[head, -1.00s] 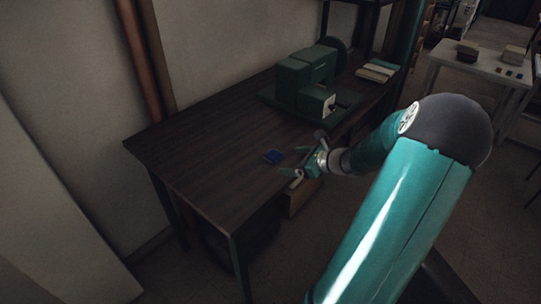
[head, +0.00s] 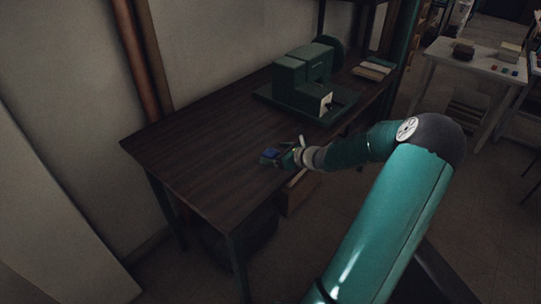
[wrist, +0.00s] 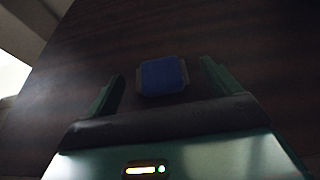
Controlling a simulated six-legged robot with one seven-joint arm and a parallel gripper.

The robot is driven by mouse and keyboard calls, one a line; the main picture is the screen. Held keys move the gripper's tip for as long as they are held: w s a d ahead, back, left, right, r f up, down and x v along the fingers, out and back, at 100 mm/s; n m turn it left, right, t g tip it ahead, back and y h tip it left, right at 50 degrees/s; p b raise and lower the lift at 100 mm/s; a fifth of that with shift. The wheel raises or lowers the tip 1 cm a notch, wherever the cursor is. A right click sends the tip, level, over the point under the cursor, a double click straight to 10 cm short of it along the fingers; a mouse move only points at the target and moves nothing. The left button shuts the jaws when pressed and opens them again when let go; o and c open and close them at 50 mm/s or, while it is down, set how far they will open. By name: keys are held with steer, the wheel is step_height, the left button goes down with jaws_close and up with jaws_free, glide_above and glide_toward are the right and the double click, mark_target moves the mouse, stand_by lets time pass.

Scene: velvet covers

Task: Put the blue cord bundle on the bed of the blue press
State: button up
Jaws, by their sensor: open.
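The blue cord bundle (head: 269,152) is a small blue block-like piece on the dark wooden table, near its front edge. In the wrist view the bundle (wrist: 163,76) lies between my two fingers, with a visible gap on each side. My gripper (head: 273,157) is open around it, low over the table; in the head view it partly covers the bundle. A press-like machine (head: 303,78) stands further back on the table and looks dark green rather than blue. Its flat base (head: 346,98) shows at its right side.
The table (head: 190,145) is clear to the left of my gripper. A small stack of pale, flat things (head: 372,71) lies behind the machine. A wall runs along the table's back. A white side table (head: 480,65) with small blocks stands at the far right.

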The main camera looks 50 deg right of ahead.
mark_target(271, 153)
steer(key=x, duration=0.2)
steer(key=shift+w+f, duration=0.1)
steer(key=shift+w, duration=0.3)
steer(key=c, duration=1.1)
steer(key=shift+r, duration=0.55)
step_height(271, 153, up, 2)
steer(key=shift+a+r, duration=0.1)
steer(key=shift+r, duration=0.1)
steer(key=s+a+r, duration=0.5)
steer(key=s+r, duration=0.1)
steer(key=s, duration=0.1)
steer(key=s+a+r, duration=0.3)
steer(key=s, duration=0.1)
steer(key=shift+a+r, duration=0.3)
